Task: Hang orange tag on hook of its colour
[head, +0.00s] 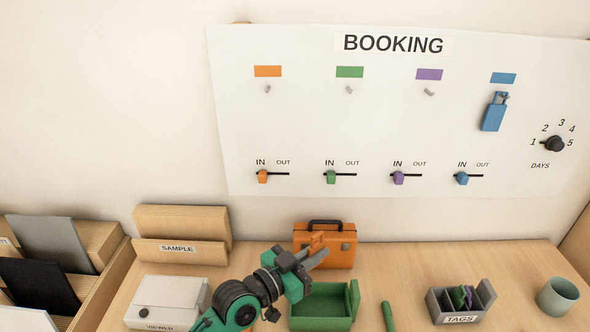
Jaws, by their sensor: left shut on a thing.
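My left gripper (314,257) is in front of the orange case, over the back of the green open box. It is shut on the orange tag (317,241), which is partly hidden by the fingers and hard to tell from the case behind it. The orange hook (267,90) is a small grey peg on the white board under an orange label (268,71). It is bare, and my gripper is well below it and to the right. My right gripper is not in view.
Green (349,90) and purple (429,92) hooks are bare; a blue tag (494,113) hangs at right. Sliders and a dial (554,143) project from the board. The orange case (341,247), green box (352,304) and tags holder (437,312) stand on the desk.

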